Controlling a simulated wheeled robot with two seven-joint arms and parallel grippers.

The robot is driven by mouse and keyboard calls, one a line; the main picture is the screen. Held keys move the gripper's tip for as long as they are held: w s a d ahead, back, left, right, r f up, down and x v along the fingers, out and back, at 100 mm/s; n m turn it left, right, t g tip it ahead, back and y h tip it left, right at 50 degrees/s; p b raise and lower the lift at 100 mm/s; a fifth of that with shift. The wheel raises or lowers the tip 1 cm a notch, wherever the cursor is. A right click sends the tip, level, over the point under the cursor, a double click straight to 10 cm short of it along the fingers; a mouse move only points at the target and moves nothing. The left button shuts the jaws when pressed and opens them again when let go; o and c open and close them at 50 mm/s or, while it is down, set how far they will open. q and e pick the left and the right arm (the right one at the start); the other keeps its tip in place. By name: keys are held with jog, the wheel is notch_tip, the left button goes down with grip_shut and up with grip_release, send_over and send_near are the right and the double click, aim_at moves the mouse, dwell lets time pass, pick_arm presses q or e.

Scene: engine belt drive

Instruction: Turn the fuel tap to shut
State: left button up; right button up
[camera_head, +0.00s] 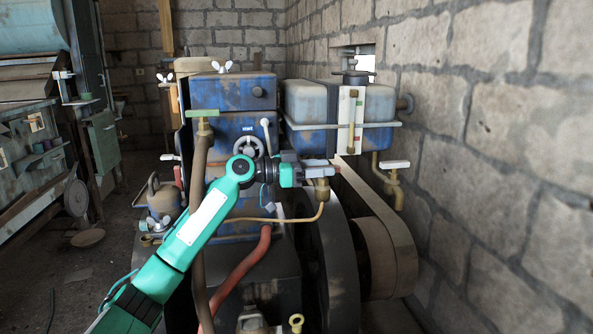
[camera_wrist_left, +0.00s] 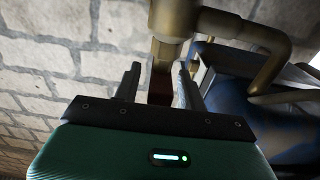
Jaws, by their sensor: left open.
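The blue and white tank (camera_head: 340,104) stands at the right of the engine, with brass pipework below it. A brass fitting (camera_head: 322,188) with a thin pipe sits right at my left gripper (camera_head: 330,171), which partly hides it. In the left wrist view, a brass fitting (camera_wrist_left: 174,22) lies just beyond the fingertips of my open left gripper (camera_wrist_left: 160,74). A dark reddish-brown piece (camera_wrist_left: 160,88) shows between the fingers; I cannot tell whether either finger touches it. The tap's lever position is not clear. My right gripper is not in view.
A second brass tap with a white lever (camera_head: 395,165) hangs to the right. A green-handled tap (camera_head: 202,113) tops a hose at left. The flywheel (camera_head: 326,255) and belt (camera_head: 382,205) lie below; a stone wall (camera_head: 490,130) closes the right side.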

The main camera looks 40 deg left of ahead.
pick_arm(q)
jog(key=b+v, duration=0.2)
jog(key=v, duration=1.1)
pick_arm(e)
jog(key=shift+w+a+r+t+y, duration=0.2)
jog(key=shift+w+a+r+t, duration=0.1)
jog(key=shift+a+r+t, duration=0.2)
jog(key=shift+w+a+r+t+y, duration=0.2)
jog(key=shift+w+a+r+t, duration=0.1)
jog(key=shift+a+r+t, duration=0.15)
pick_arm(q)
jog(key=shift+f, duration=0.1)
